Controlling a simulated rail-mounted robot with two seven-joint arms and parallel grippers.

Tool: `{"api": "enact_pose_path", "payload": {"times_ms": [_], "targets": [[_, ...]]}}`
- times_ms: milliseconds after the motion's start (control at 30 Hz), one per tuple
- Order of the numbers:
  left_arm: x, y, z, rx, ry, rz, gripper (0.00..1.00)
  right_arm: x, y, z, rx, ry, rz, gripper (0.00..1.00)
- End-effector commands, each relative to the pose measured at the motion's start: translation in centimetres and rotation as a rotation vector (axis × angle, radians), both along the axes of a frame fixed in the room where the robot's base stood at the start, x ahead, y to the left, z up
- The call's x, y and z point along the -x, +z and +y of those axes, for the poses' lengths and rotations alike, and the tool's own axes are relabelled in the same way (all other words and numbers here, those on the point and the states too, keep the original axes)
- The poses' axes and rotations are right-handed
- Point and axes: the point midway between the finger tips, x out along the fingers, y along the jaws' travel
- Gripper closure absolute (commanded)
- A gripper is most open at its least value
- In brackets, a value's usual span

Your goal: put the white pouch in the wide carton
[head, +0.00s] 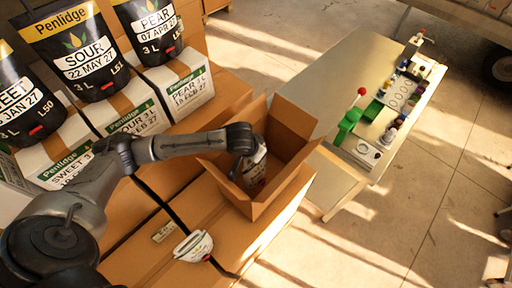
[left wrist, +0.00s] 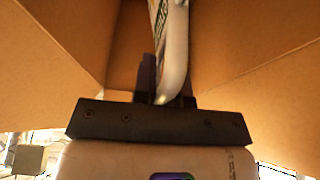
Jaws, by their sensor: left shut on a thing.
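The wide carton (head: 287,188) stands open, flaps up, on the stacked brown boxes in the middle of the head view. My left gripper (head: 243,146) reaches down into it from the left. It is shut on a white pouch (head: 256,170), which hangs inside the carton walls with dark and red marks showing. In the left wrist view the pouch (left wrist: 176,50) stands up edge-on between the fingers (left wrist: 166,88), with brown carton walls around it. Whether the pouch touches the carton floor is hidden. My right gripper is not in view.
Another white pouch (head: 193,246) lies on the brown boxes (head: 232,225) left of the carton's front. White labelled cartons (head: 178,82) and black pouches (head: 80,50) stand at upper left. A table (head: 340,75) with bottles and a green item (head: 347,126) is at right.

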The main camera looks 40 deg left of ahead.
Motion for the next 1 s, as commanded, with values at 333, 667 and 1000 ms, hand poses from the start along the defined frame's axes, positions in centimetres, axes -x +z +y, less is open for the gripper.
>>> {"api": "enact_pose_path", "payload": {"times_ms": [333,667,1000], "targets": [[-0.1,-0.4,0.0,0.001,0.0,-0.007,1.0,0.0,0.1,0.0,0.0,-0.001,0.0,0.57],[-0.1,-1.1,0.0,0.001,0.0,-0.006,1.0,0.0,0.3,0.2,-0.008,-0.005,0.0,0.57],[0.0,-1.8,0.0,0.0,0.0,-0.001,0.85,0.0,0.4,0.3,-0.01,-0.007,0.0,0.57]]}}
